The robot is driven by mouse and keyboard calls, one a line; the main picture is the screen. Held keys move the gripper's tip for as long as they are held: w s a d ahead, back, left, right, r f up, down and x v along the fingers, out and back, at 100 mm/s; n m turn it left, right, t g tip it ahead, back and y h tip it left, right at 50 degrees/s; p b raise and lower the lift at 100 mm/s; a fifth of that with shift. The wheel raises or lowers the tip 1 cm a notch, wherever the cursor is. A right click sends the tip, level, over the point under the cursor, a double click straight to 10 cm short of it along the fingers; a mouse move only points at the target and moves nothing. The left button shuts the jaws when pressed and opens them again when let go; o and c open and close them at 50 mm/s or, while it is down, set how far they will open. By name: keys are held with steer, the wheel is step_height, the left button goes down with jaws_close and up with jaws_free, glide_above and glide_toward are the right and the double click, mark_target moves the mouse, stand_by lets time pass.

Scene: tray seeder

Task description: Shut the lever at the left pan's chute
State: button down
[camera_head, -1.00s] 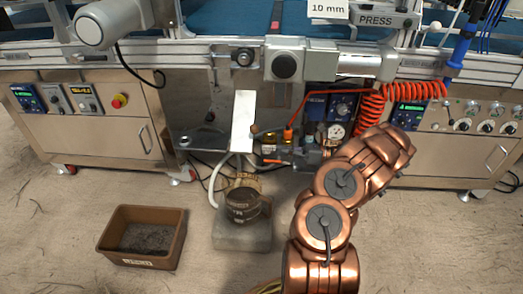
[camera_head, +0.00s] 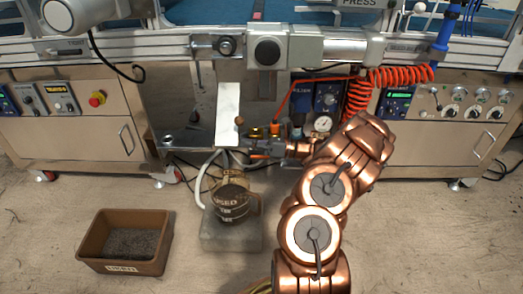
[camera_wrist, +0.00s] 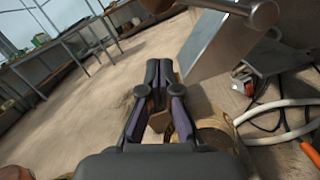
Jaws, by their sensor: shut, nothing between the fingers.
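The chute (camera_head: 228,113) is a pale metal plate sloping down from the front of the machine. A small brown knob (camera_head: 239,121) shows at its right edge. In the wrist view, the chute (camera_wrist: 214,46) is a grey metal plate just right of the fingertips, and the lever's brown knob (camera_wrist: 265,14) is at the top, on a silver bar. My gripper (camera_head: 251,147) is below and slightly right of the knob, seen small in the head view. In the wrist view my gripper (camera_wrist: 159,64) has its fingers together and empty, apart from the knob. The left pan cannot be made out.
A jug (camera_head: 233,204) stands on a grey block (camera_head: 230,237) below the chute. A brown crate (camera_head: 165,238) of dark grains sits on the floor at left. Coiled orange hose (camera_head: 358,95) hangs at right. Floor between crate and block is clear.

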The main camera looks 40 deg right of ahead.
mark_target(241, 121)
steer(key=shift+w+d+r+b, duration=0.15)
steer(key=shift+w+r+b, duration=0.1)
steer(key=shift+r, duration=0.35)
steer(key=shift+w+d+r+b, duration=0.15)
steer(key=shift+r+b, duration=0.1)
steer(key=shift+r, duration=0.4)
steer(key=shift+w+d+r+b, duration=0.15)
steer(key=shift+w+r+b, duration=0.1)
steer(key=shift+r, duration=0.35)
steer(key=shift+r+p, duration=0.1)
steer(key=shift+p, duration=0.2)
